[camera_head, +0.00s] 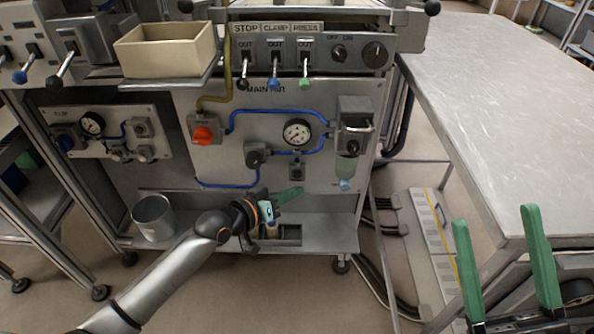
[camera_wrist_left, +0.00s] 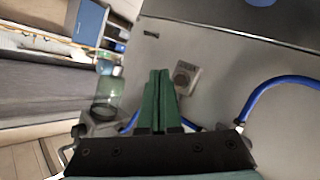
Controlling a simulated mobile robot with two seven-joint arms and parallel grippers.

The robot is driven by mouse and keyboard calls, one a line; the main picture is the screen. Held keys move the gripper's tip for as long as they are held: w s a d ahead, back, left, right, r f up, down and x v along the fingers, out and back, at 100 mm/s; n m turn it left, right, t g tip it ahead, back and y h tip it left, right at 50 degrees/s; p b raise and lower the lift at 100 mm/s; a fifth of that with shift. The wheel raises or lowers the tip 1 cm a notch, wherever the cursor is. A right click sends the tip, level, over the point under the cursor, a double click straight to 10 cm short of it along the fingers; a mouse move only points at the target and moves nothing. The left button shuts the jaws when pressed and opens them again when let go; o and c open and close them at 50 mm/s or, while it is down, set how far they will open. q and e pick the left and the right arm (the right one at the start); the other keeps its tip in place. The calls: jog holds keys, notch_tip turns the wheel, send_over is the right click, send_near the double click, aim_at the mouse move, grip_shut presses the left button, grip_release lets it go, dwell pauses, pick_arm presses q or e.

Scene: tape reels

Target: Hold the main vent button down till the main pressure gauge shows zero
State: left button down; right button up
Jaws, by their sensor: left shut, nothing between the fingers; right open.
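The MAIN AIR panel (camera_head: 225,105) carries a round white gauge (camera_head: 297,132); its needle is too small to read surely. A small grey box (camera_head: 297,168) sits just below the gauge. A square grey plate with a round button (camera_wrist_left: 186,77) shows in the left wrist view, just beyond and right of the fingertips; I cannot tell whether it is the main vent button. My left gripper (camera_head: 301,189) is shut and empty in front of the panel's lower part, and its green fingers also show in the left wrist view (camera_wrist_left: 159,72). My right gripper (camera_head: 495,215) is open at lower right.
A red knob (camera_head: 203,134), a grey knob (camera_head: 256,155) and blue pipes (camera_head: 270,112) surround the gauge. A filter bowl (camera_head: 346,168) hangs at right. A second panel with a gauge (camera_head: 92,124) is at left. A metal bucket (camera_head: 153,217) stands on the lower shelf. A steel table (camera_head: 500,100) is at right.

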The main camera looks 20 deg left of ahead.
pick_arm(q)
jog(key=s+p, duration=0.1)
jog(key=s, duration=0.2)
jog(key=shift+d+p, duration=0.4)
jog(key=shift+w, duration=0.1)
